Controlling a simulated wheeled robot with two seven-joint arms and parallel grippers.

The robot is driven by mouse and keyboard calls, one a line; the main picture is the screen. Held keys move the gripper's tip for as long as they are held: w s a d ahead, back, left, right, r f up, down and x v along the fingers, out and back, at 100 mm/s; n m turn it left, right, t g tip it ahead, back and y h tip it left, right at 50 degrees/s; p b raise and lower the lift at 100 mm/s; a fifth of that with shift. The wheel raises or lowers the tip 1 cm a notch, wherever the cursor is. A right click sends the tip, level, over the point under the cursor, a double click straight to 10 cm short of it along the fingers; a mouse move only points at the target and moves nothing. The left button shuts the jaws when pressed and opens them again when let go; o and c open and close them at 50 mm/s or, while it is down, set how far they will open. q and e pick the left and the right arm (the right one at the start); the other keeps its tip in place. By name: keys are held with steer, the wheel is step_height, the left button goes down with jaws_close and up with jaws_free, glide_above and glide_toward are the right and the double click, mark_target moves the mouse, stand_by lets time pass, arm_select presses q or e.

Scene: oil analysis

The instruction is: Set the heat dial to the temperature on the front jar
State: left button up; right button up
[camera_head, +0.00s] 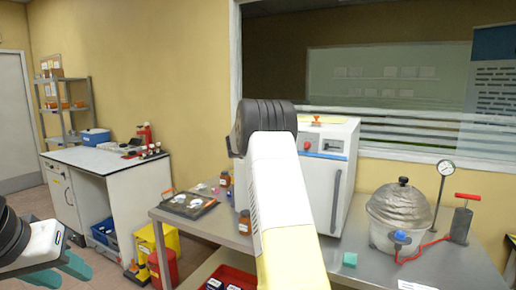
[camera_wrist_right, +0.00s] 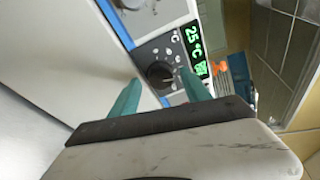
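The black heat dial (camera_wrist_right: 158,74) sits on a dark panel beside a green display (camera_wrist_right: 194,47) reading 25 °C in the right wrist view. My right gripper (camera_wrist_right: 161,80) is open, with its teal fingertips on either side of the dial; I cannot tell whether they touch it. In the head view, my right arm hides that gripper and the dial on the white machine (camera_head: 330,150). A brown jar (camera_head: 244,222) stands at the machine's left, with another brown jar (camera_head: 225,179) behind it; their labels are unreadable. My left gripper (camera_head: 68,270) is open and empty at lower left.
A black tray (camera_head: 178,207) lies on the steel bench left of the jars. A covered pot (camera_head: 385,240), a gauge (camera_head: 445,168) and a red-handled pump (camera_head: 461,222) stand at right. A small green block (camera_head: 350,259) lies near the front of the bench.

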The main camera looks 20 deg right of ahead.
steer(key=v, duration=0.7)
steer(key=shift+s+a, duration=0.2)
steer(key=shift+a, duration=0.15)
steer(key=shift+r, duration=0.15)
